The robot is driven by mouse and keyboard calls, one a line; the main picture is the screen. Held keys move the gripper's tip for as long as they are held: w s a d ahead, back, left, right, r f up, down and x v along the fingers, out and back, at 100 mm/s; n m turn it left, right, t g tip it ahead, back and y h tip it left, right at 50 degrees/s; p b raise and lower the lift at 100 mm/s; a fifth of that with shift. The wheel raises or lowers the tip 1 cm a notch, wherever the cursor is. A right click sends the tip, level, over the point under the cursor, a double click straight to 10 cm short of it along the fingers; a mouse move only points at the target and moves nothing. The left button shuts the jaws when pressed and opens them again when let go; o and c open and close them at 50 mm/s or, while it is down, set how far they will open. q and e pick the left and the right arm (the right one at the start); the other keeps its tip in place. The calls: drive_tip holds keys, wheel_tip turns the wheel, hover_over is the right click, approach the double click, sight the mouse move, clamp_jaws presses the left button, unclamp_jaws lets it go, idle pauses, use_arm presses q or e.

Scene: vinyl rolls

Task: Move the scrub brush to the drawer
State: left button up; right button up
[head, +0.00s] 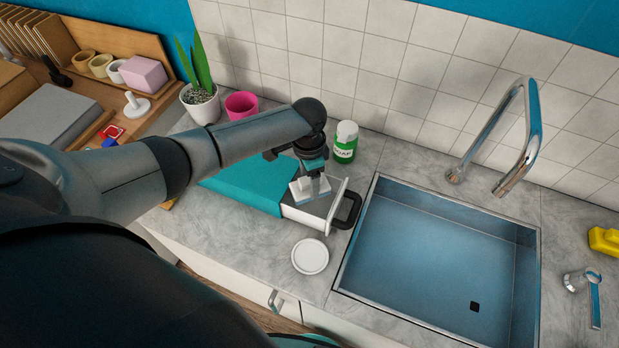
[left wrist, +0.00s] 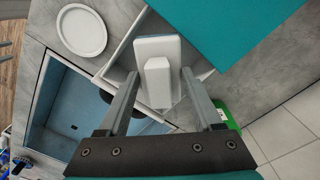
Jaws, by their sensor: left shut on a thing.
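The scrub brush (left wrist: 172,48) is a white block with a raised grip. In the head view it shows as a pale block (head: 302,190) under my left gripper (head: 310,185). My left gripper (left wrist: 160,75) is shut on the brush, with one finger on each side of it. The drawer (head: 318,208) is white with a black handle (head: 348,210) and is pulled out of a teal box (head: 245,186). The brush is over or inside the open drawer (left wrist: 124,56); I cannot tell whether it touches the bottom. My right gripper is not in view.
A white round dish (head: 310,257) lies in front of the drawer. A green and white can (head: 345,142) stands behind it. The sink (head: 440,260) is to the right, with a faucet (head: 525,140). A pink cup (head: 241,105) and potted plant (head: 200,100) stand behind the box.

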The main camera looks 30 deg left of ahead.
use_arm(q)
drive_tip(key=shift+r, duration=0.1)
drive_tip(key=shift+f, duration=0.2)
idle(0.4)
drive_tip(key=shift+f, duration=0.2)
drive_tip(key=shift+r, duration=0.1)
drive_tip(key=shift+r+p, duration=0.3)
drive_tip(key=shift+p, duration=0.1)
drive_tip(key=shift+f, duration=0.15)
drive_tip(key=shift+f+b, duration=0.2)
drive_tip(key=shift+b, duration=0.1)
